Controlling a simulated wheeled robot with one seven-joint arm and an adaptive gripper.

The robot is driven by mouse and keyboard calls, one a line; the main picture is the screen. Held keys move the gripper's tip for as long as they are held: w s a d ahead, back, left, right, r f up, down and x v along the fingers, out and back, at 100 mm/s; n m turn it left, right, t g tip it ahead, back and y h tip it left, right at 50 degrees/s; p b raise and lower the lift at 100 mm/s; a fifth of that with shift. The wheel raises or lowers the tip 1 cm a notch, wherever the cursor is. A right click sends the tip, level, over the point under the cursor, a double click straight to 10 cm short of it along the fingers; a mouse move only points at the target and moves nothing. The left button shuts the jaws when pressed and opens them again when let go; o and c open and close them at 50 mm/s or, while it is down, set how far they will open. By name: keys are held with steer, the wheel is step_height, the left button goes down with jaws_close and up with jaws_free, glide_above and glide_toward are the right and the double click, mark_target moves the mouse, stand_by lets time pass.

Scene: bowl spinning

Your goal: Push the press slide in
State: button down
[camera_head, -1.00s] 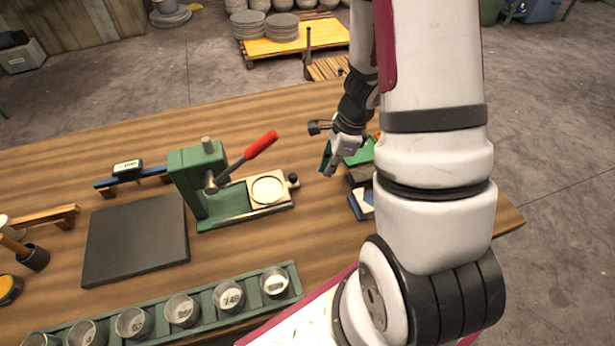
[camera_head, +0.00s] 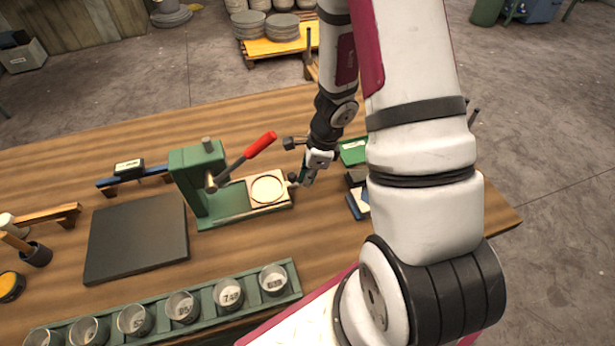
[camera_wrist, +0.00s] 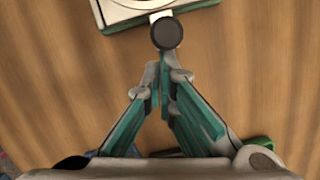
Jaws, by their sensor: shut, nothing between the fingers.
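The green press (camera_head: 205,185) stands on the wooden table, with a red-handled lever (camera_head: 260,145) raised. Its cream slide (camera_head: 267,188) with a round recess sticks out to the right of the press body. The slide's dark round knob (camera_wrist: 167,33) shows in the wrist view, at the slide's outer end. My gripper (camera_head: 297,183) is shut and empty, low at the right end of the slide. In the wrist view my fingertips (camera_wrist: 165,62) are just behind the knob; I cannot tell whether they touch it. The slide's edge (camera_wrist: 150,8) is at the top of that view.
A dark square mat (camera_head: 135,238) lies left of the press. A green rack (camera_head: 205,300) of several numbered cups runs along the front. A green tray (camera_head: 353,151) and a blue-edged box (camera_head: 358,203) lie right of my gripper.

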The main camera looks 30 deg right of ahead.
mark_target(280, 189)
steer(key=a, duration=0.2)
steer(key=w+a, duration=0.1)
steer(key=a, duration=0.1)
steer(key=w+a+b, duration=0.1)
steer(key=a, duration=0.2)
steer(key=shift+s+d, duration=0.1)
steer(key=shift+d, duration=0.05)
